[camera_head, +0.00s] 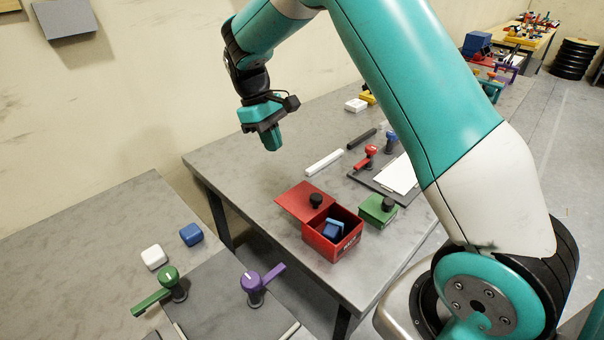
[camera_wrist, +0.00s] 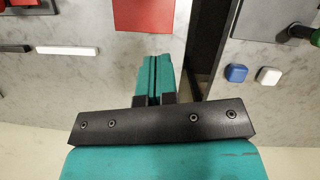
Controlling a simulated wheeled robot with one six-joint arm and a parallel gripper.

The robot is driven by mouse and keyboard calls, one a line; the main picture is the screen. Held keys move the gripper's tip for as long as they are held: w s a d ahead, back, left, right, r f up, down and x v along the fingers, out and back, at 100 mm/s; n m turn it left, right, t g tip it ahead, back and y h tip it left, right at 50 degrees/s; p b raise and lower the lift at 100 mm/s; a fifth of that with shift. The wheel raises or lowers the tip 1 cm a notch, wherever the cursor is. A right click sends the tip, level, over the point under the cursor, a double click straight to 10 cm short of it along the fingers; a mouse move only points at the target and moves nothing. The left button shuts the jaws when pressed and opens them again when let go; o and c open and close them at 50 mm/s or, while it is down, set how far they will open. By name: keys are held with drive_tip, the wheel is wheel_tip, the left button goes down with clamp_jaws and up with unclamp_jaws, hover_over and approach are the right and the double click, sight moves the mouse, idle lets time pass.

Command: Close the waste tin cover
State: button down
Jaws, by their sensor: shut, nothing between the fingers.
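A red tin (camera_head: 332,240) stands on the grey table, partly open, with a blue block (camera_head: 333,229) inside. Its flat red cover (camera_head: 296,198) has a black knob (camera_head: 316,200) and sits shifted to the left, leaving the right part of the opening bare. I take this to be the waste tin, but its label is too small to read. The red cover also shows at the top of the wrist view (camera_wrist: 143,14). My gripper (camera_head: 272,143) is above the table, behind and left of the tin, apart from the cover. Its fingers (camera_wrist: 153,68) are shut and empty.
A green tin (camera_head: 377,211) with a black knob stands right of the red tin. A gap separates this table from the left one, holding white (camera_head: 153,257) and blue (camera_head: 191,235) blocks.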

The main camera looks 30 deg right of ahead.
drive_tip(key=w+d+f, duration=0.1)
drive_tip(key=w+f, duration=0.1)
drive_tip(key=p, duration=0.4)
approach(303, 202)
drive_tip(key=f, duration=0.1)
drive_tip(key=w+f, duration=0.1)
drive_tip(key=f, duration=0.1)
drive_tip(key=shift+a+f+g, duration=0.15)
drive_tip(key=shift+f+g, duration=0.1)
drive_tip(key=shift+g, duration=0.15)
drive_tip(key=s, duration=0.1)
drive_tip(key=s+d+p, duration=0.1)
drive_tip(key=s, duration=0.1)
drive_tip(key=shift+d+p, duration=0.15)
drive_tip(key=shift+p, duration=0.15)
drive_tip(key=shift+s+d+f, duration=0.1)
drive_tip(key=shift+s+f, duration=0.1)
drive_tip(key=shift+s, duration=0.05)
